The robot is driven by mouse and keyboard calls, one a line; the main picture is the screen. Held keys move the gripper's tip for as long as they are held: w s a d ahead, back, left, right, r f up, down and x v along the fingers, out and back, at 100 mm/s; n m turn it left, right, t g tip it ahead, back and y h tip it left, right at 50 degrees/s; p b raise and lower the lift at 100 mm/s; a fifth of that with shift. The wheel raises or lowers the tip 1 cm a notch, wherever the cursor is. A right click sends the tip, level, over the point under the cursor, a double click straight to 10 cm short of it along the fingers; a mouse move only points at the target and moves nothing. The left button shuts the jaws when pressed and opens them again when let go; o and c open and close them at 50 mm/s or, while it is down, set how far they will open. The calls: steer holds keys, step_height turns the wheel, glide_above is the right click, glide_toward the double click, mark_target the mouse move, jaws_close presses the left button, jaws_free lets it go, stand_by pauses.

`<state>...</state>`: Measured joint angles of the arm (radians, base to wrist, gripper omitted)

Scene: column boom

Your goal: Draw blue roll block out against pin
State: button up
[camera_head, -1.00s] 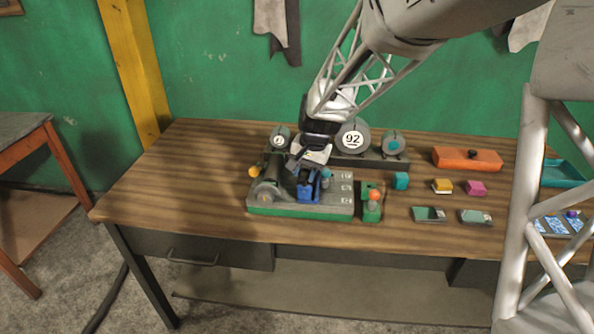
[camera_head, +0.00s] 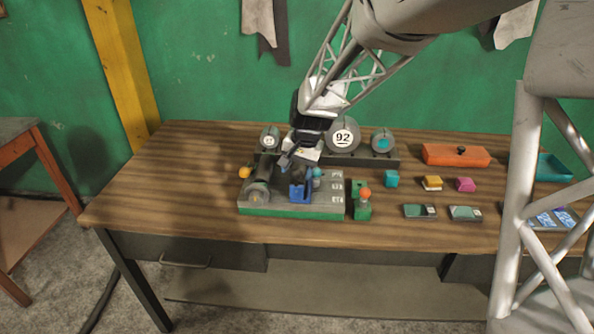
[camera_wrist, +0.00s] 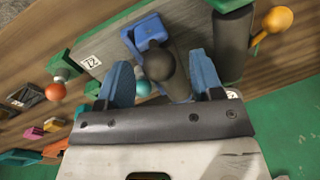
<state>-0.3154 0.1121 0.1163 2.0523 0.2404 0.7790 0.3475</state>
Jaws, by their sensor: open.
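The blue roll block (camera_head: 298,192) sits on the grey-and-green fixture (camera_head: 315,208), right of a dark roller (camera_head: 260,190). In the wrist view the blue block (camera_wrist: 150,32) lies just beyond a dark round knob (camera_wrist: 160,66) on a grey bar. My gripper (camera_head: 297,165) is above the fixture, close to the block. In the wrist view my gripper (camera_wrist: 160,62) is open, its blue fingers on either side of the knob and apart from it. A teal ball (camera_wrist: 142,87) shows beside the left finger. I cannot tell which part is the pin.
A yellow-orange knob (camera_head: 246,172) projects at the fixture's left. A green stand with an orange ball (camera_head: 365,193) is close on its right. Behind is a rack with round weights (camera_head: 343,136). Small blocks and an orange box (camera_head: 456,155) lie right. The table's left is clear.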

step_height(320, 180, up, 7)
steer(key=d, duration=0.1)
steer(key=shift+s+d, duration=0.15)
stand_by(0.5)
steer(key=s+d+r+n+t+h, duration=0.1)
steer(key=s+d+r, duration=0.2)
steer(key=s+d, duration=0.45)
steer(key=s+d+r, duration=0.3)
steer(key=s+d, duration=0.4)
steer(key=s, duration=0.2)
steer(key=s+d, duration=0.3)
steer(key=s, duration=0.3)
steer(key=s+d+f+h, duration=0.1)
steer(key=s+d, duration=0.1)
steer(key=s, duration=0.4)
steer(key=s+d+f+n+t, duration=0.1)
steer(key=s+d, duration=0.2)
steer(key=s, duration=0.2)
steer(key=shift+s+d+f, duration=0.25)
steer(key=shift+s+d, duration=0.05)
steer(key=shift+s, duration=0.1)
